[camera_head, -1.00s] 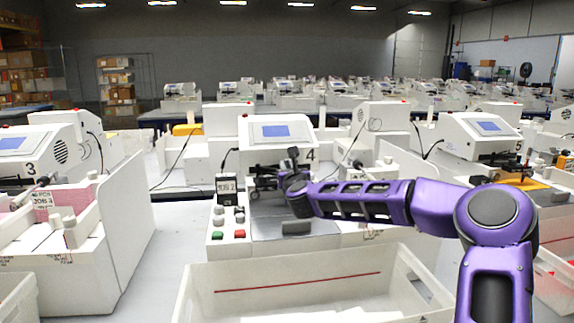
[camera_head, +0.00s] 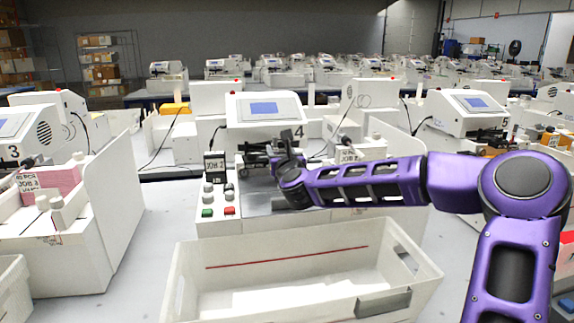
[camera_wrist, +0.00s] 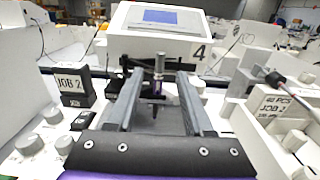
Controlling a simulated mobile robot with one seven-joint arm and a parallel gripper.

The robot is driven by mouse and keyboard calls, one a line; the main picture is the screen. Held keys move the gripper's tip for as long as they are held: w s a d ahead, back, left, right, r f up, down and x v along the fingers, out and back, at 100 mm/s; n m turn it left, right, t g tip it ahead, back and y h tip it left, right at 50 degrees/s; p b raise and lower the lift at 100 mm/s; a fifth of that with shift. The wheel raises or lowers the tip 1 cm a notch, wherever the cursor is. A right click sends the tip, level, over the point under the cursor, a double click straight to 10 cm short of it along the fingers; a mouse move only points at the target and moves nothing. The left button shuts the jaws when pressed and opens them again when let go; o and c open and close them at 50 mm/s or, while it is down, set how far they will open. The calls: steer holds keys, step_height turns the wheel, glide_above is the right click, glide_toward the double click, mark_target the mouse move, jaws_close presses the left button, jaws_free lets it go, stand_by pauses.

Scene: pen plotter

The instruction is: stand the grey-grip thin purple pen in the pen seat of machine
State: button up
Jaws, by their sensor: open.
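Machine 4, the white plotter with a blue screen (camera_head: 264,108), stands straight ahead; it also fills the back of the wrist view (camera_wrist: 165,20). A thin upright pen (camera_wrist: 158,66), grey on its upper part with purple lower down, stands at the machine's dark carriage in the wrist view. My gripper (camera_wrist: 158,76) is open, one finger on each side of the pen, with gaps showing. The pen's seat is mostly hidden behind the pen, so I cannot tell how deep it sits. In the head view my gripper (camera_head: 284,158) is over the machine's bed and covers the pen.
A white bin (camera_head: 300,250) with a red line stands in front of the machine. Knobs and buttons (camera_head: 218,200) and a JOB 2 sign (camera_wrist: 71,86) are left of the bed. A labelled block (camera_wrist: 280,108) is close on the right. Machines 3 and 5 flank this one.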

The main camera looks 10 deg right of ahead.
steer(key=s, duration=1.1)
steer(key=shift+p, duration=0.35)
steer(key=shift+s, duration=0.1)
